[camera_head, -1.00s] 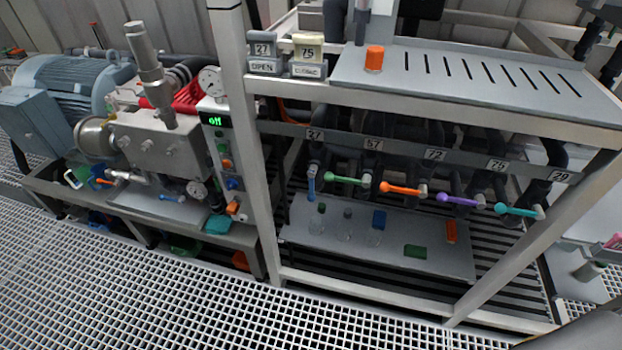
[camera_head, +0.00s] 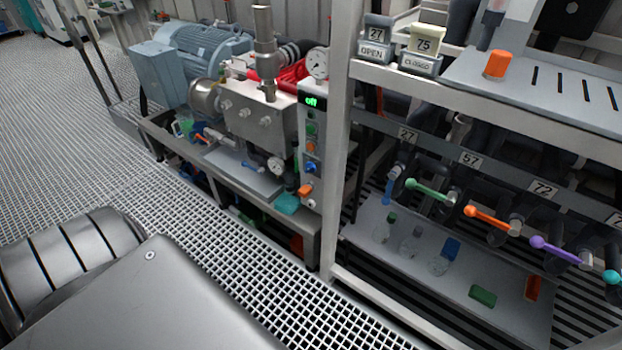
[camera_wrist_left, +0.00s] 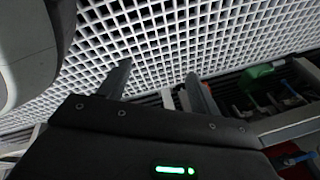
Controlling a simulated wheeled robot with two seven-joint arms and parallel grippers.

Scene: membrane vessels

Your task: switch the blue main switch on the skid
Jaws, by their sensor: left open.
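The blue main switch (camera_head: 311,167) sits low on the narrow grey control panel (camera_head: 319,143) of the skid. The panel's display (camera_head: 312,101) reads "off" in green. A green button and an orange one sit above the blue switch. My left gripper (camera_wrist_left: 160,88) is open and empty in the left wrist view, with its two fingers apart over the floor grating. The gripper itself does not show in the head view, and the blue switch cannot be made out in the wrist view. My right gripper is in neither view.
Left of the panel stand a steel pump block (camera_head: 255,118) and a blue-grey motor (camera_head: 205,53). An orange part (camera_head: 305,190) sits below the switch. A rack post (camera_head: 342,140) rises right of the panel. The grating (camera_head: 190,215) in front is clear.

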